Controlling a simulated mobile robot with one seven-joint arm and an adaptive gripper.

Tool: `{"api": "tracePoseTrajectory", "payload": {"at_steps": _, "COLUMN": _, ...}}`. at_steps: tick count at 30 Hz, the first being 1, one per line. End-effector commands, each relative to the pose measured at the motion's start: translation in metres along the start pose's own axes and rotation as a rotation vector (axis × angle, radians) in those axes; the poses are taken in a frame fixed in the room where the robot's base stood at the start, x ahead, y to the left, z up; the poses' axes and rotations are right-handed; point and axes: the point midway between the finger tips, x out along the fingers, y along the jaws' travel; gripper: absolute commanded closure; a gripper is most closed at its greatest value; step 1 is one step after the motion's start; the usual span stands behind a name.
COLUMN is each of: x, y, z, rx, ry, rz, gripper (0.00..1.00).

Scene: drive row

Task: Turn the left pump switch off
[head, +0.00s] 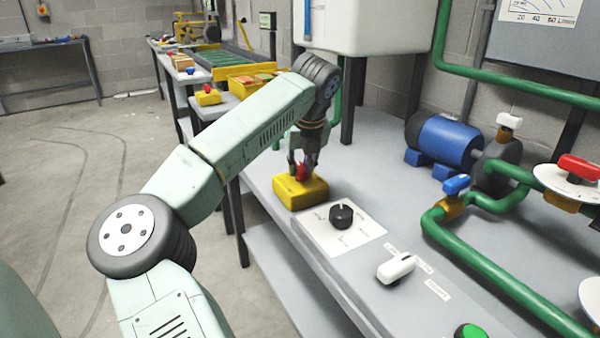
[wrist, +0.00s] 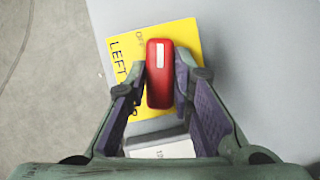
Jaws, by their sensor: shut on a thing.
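The left pump switch is a yellow box (head: 301,193) with a red handle (head: 301,172) on top, standing on the grey bench. In the wrist view the yellow plate (wrist: 188,36) carries printed letters, "LEFT" and part of "OFF", and the red handle (wrist: 159,72) lies lengthwise between my fingers. My gripper (head: 303,165) is over the box with its two fingers on either side of the handle, shut on it. It also shows in the wrist view (wrist: 160,85). The fingers hide part of the lettering.
A white panel with a black knob (head: 341,216) is just in front of the box, and a white lever (head: 396,267) is further right. Green pipes (head: 480,262) and a blue motor (head: 449,139) stand behind. Another yellow box with a red handle (head: 207,94) is at the back left.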

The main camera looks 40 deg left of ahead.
Motion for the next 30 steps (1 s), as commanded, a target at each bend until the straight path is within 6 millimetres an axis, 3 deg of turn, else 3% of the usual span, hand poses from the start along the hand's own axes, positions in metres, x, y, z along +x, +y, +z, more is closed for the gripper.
{"api": "tracePoseTrajectory", "payload": {"at_steps": 12, "x": 0.0007, "y": -0.001, "z": -0.0008, "rx": -0.194, "ry": 0.003, "rz": 0.082, "gripper": 1.0}}
{"api": "tracePoseTrajectory", "payload": {"at_steps": 30, "x": 0.0003, "y": -0.0012, "z": -0.0004, "rx": -0.23, "ry": 0.004, "rz": 0.095, "gripper": 1.0}}
